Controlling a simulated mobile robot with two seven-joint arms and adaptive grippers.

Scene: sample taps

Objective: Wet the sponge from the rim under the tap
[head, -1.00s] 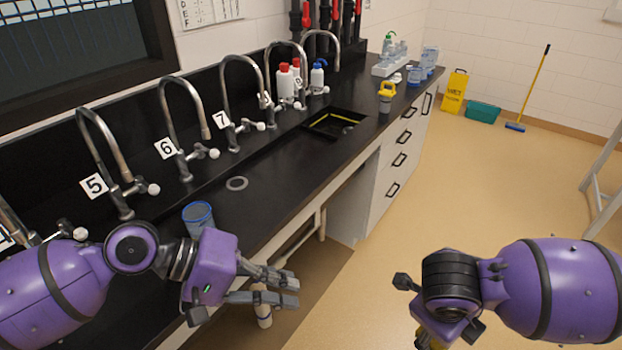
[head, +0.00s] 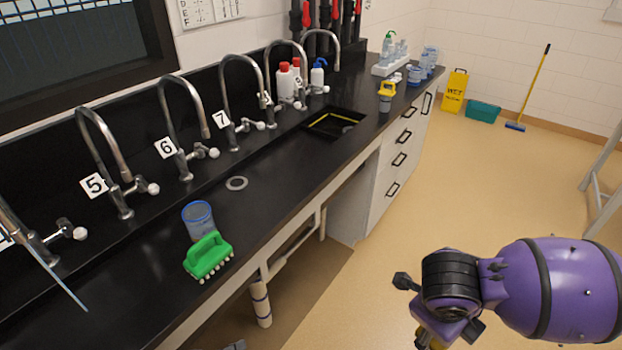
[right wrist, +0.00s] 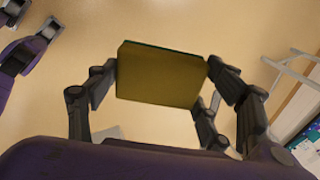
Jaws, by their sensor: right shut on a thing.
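The sponge (right wrist: 160,75) is a flat yellow block with a thin green edge along its top in the right wrist view. My right gripper (right wrist: 163,80) is shut on it, with fingers at both sides. In the head view my right gripper (head: 436,328) hangs over the floor, right of the counter, and a bit of yellow shows below it. A curved metal tap (head: 35,245) at the left edge has a thin pale streak (head: 68,290) slanting down from it, looking like running water. Only a small grey tip, probably of my left gripper (head: 235,346), shows at the bottom edge.
A green scrub brush (head: 208,258) and a blue-rimmed cup (head: 198,222) stand on the black counter (head: 150,275). Numbered taps, such as 5 (head: 110,150) and 6 (head: 185,110), line its back. A sunken basin (head: 335,122) lies farther along. The floor between counter and right arm is clear.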

